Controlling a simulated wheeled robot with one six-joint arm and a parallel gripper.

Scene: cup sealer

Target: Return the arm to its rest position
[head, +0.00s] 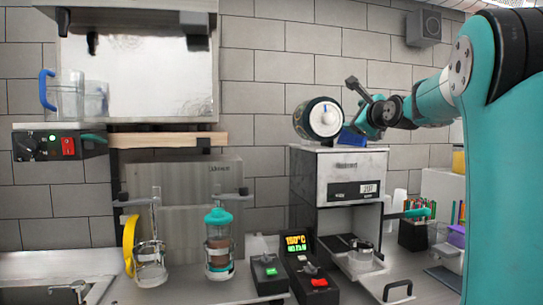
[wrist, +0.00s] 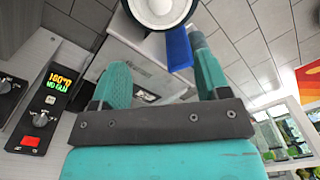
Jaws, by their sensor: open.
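My gripper (wrist: 160,78) shows in the wrist view with its two teal fingers spread apart and nothing held between them. In the head view my teal arm reaches in from the right, and my gripper (head: 366,112) is in the air near the top of the white sealing machine (head: 341,164). Its fingertips are hard to make out there. A film roll (head: 321,118) with a white face sits on top of the machine, left of my gripper. A blue piece (head: 350,138) is beside the roll; it also shows beyond the fingers in the wrist view (wrist: 179,48).
A clear cup (head: 362,250) stands at the sealer's front. A control box (head: 299,244) with a lit display is left of it. A clear cup (head: 150,262) and a teal-lidded shaker (head: 218,243) stand further left. A dark straw holder (head: 413,236) is at right.

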